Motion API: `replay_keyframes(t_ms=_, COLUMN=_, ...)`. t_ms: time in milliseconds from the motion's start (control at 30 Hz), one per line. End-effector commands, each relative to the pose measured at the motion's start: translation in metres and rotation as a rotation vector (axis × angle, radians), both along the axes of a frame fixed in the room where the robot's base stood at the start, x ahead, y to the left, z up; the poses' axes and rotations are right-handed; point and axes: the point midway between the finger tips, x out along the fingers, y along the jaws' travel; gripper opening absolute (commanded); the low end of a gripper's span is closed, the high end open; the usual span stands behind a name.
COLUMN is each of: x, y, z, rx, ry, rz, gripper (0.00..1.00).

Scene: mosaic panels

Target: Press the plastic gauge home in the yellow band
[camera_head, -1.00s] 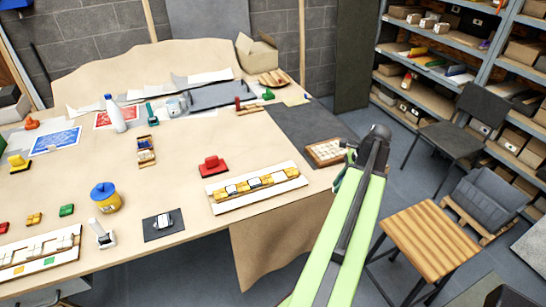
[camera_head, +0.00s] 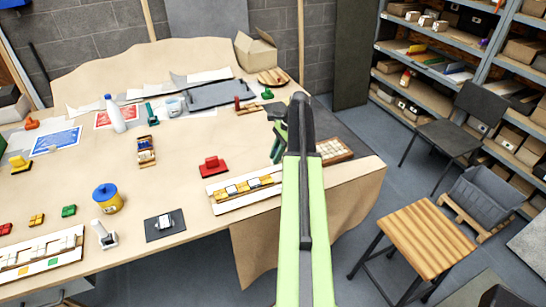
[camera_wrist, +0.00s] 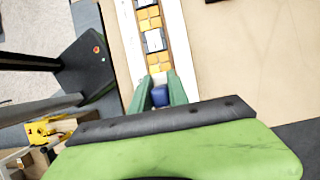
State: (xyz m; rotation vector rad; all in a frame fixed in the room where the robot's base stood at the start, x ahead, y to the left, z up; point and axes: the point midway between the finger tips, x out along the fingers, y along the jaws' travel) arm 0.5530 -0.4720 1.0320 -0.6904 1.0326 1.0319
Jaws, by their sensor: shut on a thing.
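The mosaic panel is a long pale board (camera_head: 222,207) with a yellow band (camera_head: 262,182) of tiles broken by a few white and dark pieces. In the wrist view the yellow band (camera_wrist: 153,20) runs away from my gripper (camera_wrist: 160,82). My green fingers are shut on a small blue piece (camera_wrist: 160,96), which may be the plastic gauge. Its lower part and any contact with the band cannot be made out. In the head view my gripper (camera_head: 279,142) is above the table beyond the panel's right end, and my arm hides that end.
A red-handled block (camera_head: 212,166) stands just behind the panel. A tray of pale tiles (camera_head: 333,151) is at the right. A wooden stool (camera_head: 420,240) stands beyond the table edge.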

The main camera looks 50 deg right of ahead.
Motion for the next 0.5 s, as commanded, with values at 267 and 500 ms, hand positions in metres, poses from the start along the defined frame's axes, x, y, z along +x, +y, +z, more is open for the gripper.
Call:
replay_keyframes(t_ms=267, x=0.0, y=0.0, z=-0.023, rx=0.0, ry=0.0, rz=-0.002, gripper=0.0)
replay_keyframes(t_ms=500, x=0.0, y=0.0, z=-0.051, rx=0.0, ry=0.0, rz=-0.002, gripper=0.0)
